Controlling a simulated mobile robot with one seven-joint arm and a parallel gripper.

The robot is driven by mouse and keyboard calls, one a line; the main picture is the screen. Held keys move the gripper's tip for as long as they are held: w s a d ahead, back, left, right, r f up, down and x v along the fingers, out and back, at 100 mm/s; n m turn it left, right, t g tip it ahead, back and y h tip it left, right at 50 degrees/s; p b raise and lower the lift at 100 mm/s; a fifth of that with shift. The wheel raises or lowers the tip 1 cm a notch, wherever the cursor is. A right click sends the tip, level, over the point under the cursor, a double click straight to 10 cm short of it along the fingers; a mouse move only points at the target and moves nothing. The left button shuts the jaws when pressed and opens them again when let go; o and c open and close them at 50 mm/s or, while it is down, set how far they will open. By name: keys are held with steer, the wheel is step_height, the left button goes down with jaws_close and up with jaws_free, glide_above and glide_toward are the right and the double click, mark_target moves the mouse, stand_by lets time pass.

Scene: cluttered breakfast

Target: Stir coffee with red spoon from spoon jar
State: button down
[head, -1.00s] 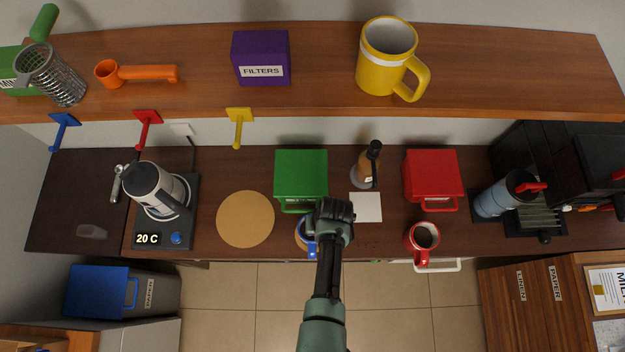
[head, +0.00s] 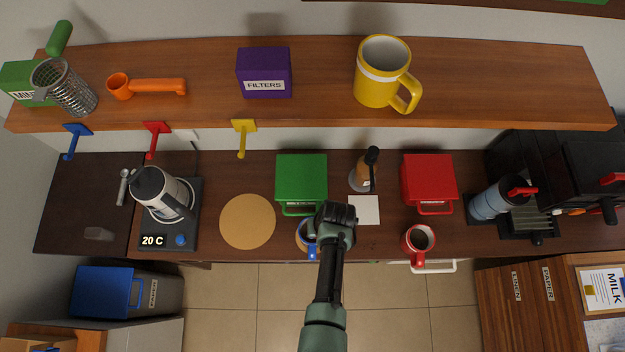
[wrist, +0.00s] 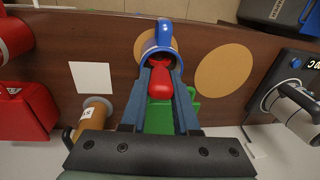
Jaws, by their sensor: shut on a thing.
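My gripper (head: 335,220) is over the front edge of the counter, just right of the blue-handled mug (head: 311,250). In the wrist view my gripper (wrist: 162,72) is shut on a red piece (wrist: 159,84), which looks like the red spoon. Its lower end is hidden, at the rim of the blue mug (wrist: 148,44). I cannot tell how deep it reaches or what the mug holds. A red mug (head: 408,246) with dark liquid stands farther right. I cannot make out the spoon jar for certain.
A green box (head: 301,170) stands behind the mug, with a round cork mat (head: 247,222) to the left. A white square (head: 364,210), a brown bottle (head: 362,175) and a red box (head: 427,178) are to the right. A kettle (head: 166,195) stands at the left.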

steer(key=shift+s+d+r+p, duration=0.2)
steer(key=shift+r+p, duration=0.35)
steer(key=shift+r, duration=0.35)
steer(key=shift+s+d+r+p, duration=0.15)
steer(key=shift+r+p, duration=0.35)
steer(key=shift+r, duration=0.35)
steer(key=shift+s+r, duration=0.15)
steer(key=shift+r, duration=0.45)
steer(key=shift+s+r, duration=0.15)
steer(key=shift+r, duration=0.45)
steer(key=shift+r, duration=2.5)
